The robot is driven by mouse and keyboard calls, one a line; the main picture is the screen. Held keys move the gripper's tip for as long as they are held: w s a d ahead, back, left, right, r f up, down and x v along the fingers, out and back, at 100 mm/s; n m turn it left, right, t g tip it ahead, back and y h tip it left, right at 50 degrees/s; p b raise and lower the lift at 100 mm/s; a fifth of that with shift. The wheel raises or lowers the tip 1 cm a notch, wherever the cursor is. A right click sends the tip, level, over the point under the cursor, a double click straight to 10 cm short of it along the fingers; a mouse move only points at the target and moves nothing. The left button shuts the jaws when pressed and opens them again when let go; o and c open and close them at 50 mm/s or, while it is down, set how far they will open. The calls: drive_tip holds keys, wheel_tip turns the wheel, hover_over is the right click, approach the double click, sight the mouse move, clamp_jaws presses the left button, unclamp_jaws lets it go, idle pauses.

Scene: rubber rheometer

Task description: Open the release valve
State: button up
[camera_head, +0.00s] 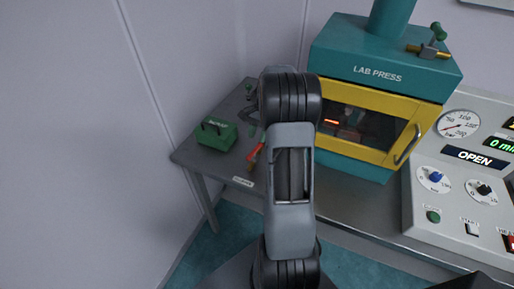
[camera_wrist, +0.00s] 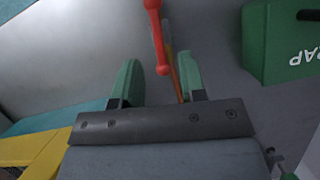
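A small valve with a green handle (camera_head: 437,32) sits on a brass pipe (camera_head: 428,51) on top of the teal lab press (camera_head: 385,45). It looks like the release valve, though no label on it is readable. Its handle stands up from the pipe. My gripper shows in the wrist view (camera_wrist: 158,80) with its two green fingers apart. A red-ended tool (camera_wrist: 160,45) appears beyond and between the fingers, and I see no contact. In the head view my arm covers much of the gripper, left of the press and away from the valve.
The press has a closed yellow-framed door (camera_head: 395,147). A grey control panel (camera_head: 455,220) with a gauge and an "OPEN" display stands at the right. A green scrap box (camera_head: 216,134) and the red-ended tool (camera_head: 255,153) are on the grey table (camera_head: 185,155). A wall borders the left.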

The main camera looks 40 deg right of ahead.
sight(255, 153)
drive_tip(key=shift+x, duration=3.15)
drive_tip(key=shift+c, duration=0.4)
clamp_jaws()
